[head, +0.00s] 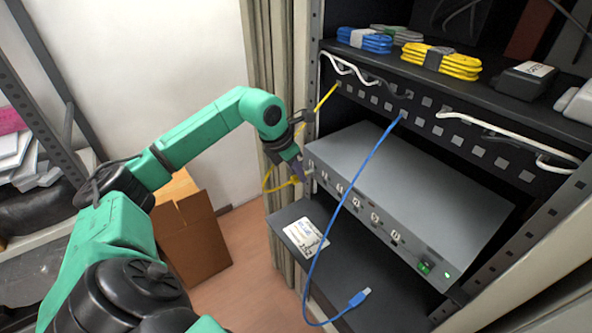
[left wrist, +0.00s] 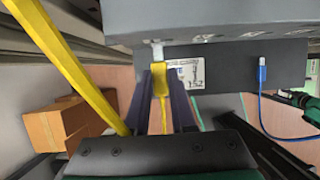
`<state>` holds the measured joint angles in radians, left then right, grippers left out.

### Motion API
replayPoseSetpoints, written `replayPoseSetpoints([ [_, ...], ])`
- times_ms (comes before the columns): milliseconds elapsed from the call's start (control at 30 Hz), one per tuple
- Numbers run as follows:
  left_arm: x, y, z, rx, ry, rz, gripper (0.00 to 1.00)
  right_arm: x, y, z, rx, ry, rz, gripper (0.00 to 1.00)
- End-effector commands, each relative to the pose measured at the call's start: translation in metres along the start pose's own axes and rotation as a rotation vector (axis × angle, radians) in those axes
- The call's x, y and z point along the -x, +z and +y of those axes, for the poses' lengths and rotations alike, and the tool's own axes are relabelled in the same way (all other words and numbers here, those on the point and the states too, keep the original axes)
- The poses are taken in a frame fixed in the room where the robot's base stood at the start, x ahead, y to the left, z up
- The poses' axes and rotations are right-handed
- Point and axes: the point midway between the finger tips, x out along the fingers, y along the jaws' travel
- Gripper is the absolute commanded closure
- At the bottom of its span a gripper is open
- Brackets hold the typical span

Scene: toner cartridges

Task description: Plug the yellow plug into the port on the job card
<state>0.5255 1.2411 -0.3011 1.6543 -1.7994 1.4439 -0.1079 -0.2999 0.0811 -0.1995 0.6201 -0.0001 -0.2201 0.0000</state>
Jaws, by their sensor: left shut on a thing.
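My left gripper (head: 296,170) is shut on the yellow plug (left wrist: 160,82), at the left end of the grey switch box (head: 400,190). In the left wrist view the plug's pale tip points at the box's front edge; I cannot tell whether it touches or enters a port. The yellow cable (head: 326,98) runs from the upper panel and loops below the gripper. The box's front has a row of ports (head: 357,203). The white job card (head: 305,236) lies on the shelf below; its print is too small to read surely. A dark and green part, possibly my right gripper (left wrist: 292,98), shows at the right edge.
A blue cable hangs from the panel across the box's front; its loose plug (head: 359,297) lies on the lower shelf (head: 375,275). Cable coils (head: 455,63) lie on the top shelf. A cardboard box (head: 192,235) stands on the floor. The rack post borders the left side.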

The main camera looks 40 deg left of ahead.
Motion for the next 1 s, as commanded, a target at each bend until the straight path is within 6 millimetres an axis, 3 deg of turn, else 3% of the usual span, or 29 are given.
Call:
replayPoseSetpoints([
  [1000,-0.002,0.008,0.001,0.002,-0.001,-0.001,1.00,0.010,-0.001,-0.001,0.000,-0.001,0.000,0.50],
])
